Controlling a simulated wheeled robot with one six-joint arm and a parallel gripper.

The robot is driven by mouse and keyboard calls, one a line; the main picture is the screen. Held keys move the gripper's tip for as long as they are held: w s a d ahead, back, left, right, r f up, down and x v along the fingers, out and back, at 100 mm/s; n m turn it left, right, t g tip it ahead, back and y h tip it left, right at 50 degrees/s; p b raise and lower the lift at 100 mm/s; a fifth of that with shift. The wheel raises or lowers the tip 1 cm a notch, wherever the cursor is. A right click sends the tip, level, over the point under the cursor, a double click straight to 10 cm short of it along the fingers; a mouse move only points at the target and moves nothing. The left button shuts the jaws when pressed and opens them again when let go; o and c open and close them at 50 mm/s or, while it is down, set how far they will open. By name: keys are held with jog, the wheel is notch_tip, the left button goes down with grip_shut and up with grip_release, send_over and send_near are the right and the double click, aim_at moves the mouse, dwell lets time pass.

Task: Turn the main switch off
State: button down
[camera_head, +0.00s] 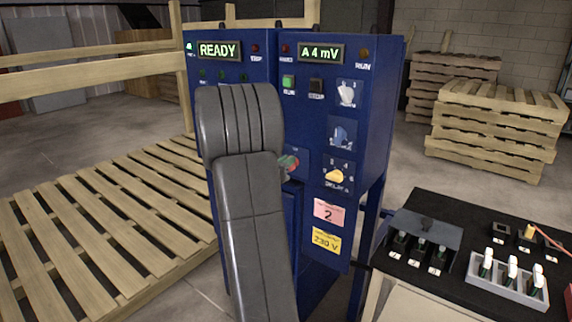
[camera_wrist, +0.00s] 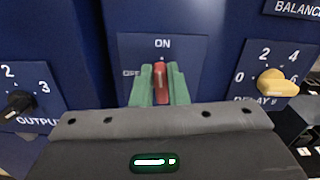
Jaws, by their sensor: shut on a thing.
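The main switch, a red handle (camera_wrist: 160,84) on a dark blue plate (camera_wrist: 190,52), shows in the wrist view with "ON" printed above it and partly hidden lettering at its left. The handle stands upright, in line with "ON". My gripper (camera_wrist: 159,82) has its green fingers on both sides of the handle and is shut on it.
The blue cabinet (camera_head: 372,110) carries a yellow DELAY knob (camera_wrist: 277,83) to the right and a black OUTPUT knob (camera_wrist: 20,102) to the left. Its displays (camera_head: 219,50) read "READY" and "A 4 mV". A black table (camera_head: 450,275) with small parts stands at right; pallets (camera_head: 100,220) lie left.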

jog(key=shift+w+a+f+n+p, duration=0.2)
jog(key=shift+f+n, duration=0.1)
jog(key=shift+n, duration=2.45)
jog(key=shift+w+a+f+n+p, duration=0.1)
jog(key=shift+a+f+n, duration=0.2)
jog(key=shift+n, duration=2.4)
jog(key=shift+w+a+f+n+p, duration=0.15)
jog(key=shift+f+n, duration=0.15)
jog(key=shift+n, duration=2.45)
jog(key=c, duration=1.4)
grip_release()
jog(key=shift+c, duration=0.2)
jog(key=b+v, duration=0.1)
jog(key=v, duration=1.3)
jog(key=shift+w, duration=0.1)
